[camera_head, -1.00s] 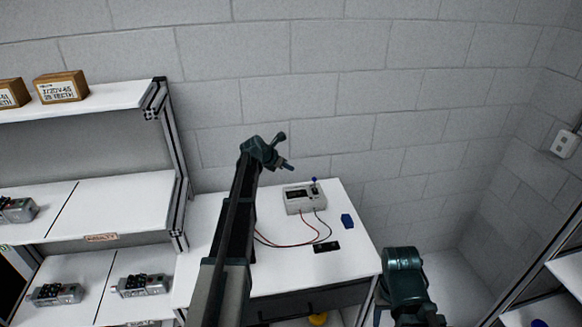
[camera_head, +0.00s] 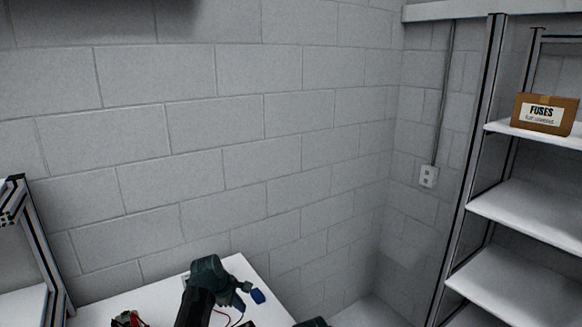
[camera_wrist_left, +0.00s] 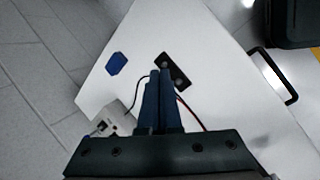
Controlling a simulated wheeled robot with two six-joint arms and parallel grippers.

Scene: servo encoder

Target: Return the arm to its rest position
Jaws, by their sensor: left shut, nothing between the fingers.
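My left gripper (camera_head: 243,289) is above the white table (camera_head: 110,312), low in the head view. In the left wrist view its two blue fingers (camera_wrist_left: 160,74) are together, with nothing between them. They point toward a black block (camera_wrist_left: 178,66) on the table and partly overlap it in the picture. My left arm comes up from the bottom edge of the head view. Only a dark bit of my right arm shows at the bottom edge; its gripper is out of the picture.
A blue piece (camera_wrist_left: 116,63) lies on the table; it also shows in the head view (camera_head: 258,296). A white device (camera_wrist_left: 112,124) with red and black leads is partly cut off. A shelf rack with a fuses box (camera_head: 544,114) stands right. A black drawer handle (camera_wrist_left: 280,75) shows.

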